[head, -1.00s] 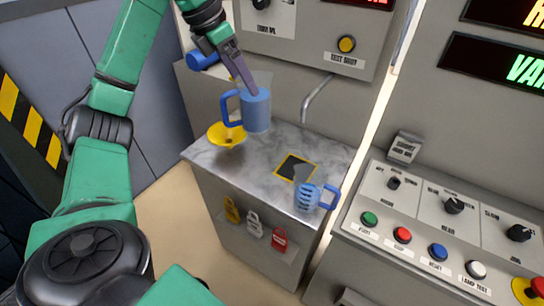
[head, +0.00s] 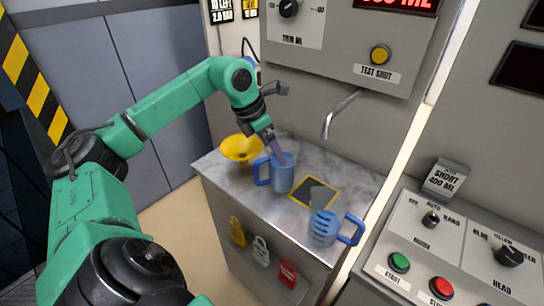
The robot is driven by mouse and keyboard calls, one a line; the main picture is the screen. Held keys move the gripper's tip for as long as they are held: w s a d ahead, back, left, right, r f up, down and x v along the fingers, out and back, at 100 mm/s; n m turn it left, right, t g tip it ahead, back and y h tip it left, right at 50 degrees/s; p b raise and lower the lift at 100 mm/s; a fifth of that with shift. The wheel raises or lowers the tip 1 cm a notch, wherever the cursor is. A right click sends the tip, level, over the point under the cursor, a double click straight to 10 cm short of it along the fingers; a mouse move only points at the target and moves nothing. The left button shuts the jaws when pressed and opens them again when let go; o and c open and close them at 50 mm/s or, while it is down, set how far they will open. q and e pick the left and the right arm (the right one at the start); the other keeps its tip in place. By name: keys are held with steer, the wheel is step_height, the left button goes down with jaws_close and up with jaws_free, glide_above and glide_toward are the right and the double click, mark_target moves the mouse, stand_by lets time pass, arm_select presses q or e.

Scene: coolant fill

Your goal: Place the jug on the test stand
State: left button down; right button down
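My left gripper (head: 277,147) reaches down from behind and is shut on the rim of a plain blue jug (head: 283,179). The jug is upright with its handle to the left. Whether its base touches the grey marble top (head: 228,178) is hard to tell. A second blue jug with slot-like marks (head: 322,231) stands at the front right, handle to the right. My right gripper is not in view.
A yellow funnel (head: 241,149) stands left of the held jug. Several coloured padlocks (head: 261,250) hang on the cabinet front. A button console (head: 431,247) is at right.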

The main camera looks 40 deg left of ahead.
arm_select(q)
steer(key=shift+f, duration=0.5)
steer(key=shift+w, duration=0.1)
steer(key=shift+f, duration=0.1)
jaws_free()
steer(key=p+v, duration=0.1)
steer(key=v, duration=1.1)
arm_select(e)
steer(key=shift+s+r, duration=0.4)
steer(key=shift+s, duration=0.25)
